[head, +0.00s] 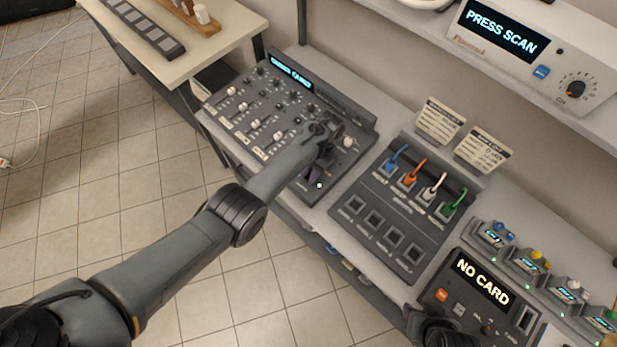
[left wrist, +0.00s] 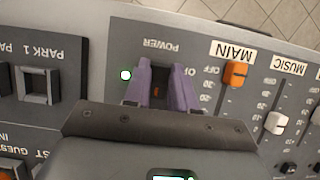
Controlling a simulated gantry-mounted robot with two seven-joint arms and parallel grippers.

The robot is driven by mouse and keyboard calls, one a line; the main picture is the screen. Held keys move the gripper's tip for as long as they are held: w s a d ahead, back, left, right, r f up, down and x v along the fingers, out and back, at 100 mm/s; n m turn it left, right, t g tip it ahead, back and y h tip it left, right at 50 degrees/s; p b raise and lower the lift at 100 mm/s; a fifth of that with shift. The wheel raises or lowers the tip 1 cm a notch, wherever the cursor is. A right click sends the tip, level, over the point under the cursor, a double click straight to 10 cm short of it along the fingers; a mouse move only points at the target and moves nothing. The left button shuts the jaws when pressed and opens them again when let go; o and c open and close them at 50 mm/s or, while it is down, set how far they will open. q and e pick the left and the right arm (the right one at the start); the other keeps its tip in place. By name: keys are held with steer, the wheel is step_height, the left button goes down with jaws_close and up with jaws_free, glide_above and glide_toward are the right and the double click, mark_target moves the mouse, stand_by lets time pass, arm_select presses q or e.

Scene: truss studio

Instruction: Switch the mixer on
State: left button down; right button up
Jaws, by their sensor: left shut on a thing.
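The mixer (head: 262,122) is a grey console with sliders, knobs and a lit blue display, whose text is too small to read surely. In the head view this gripper (head: 315,174) is at the mixer's front right corner, and my arm hides the switch.
An orange MAIN slider (left wrist: 236,74) is close beside the fingers. Right of the mixer stands a patch panel (head: 385,225) with coloured plugs, then a NO CARD unit (head: 465,300). A dark rounded part, perhaps my right gripper (head: 440,331), overlaps that unit.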

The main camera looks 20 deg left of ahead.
arm_select(q)
steer(key=shift+f, duration=0.1)
steer(key=c, duration=0.9)
jaws_free()
arm_select(e)
steer(key=shift+r, duration=0.1)
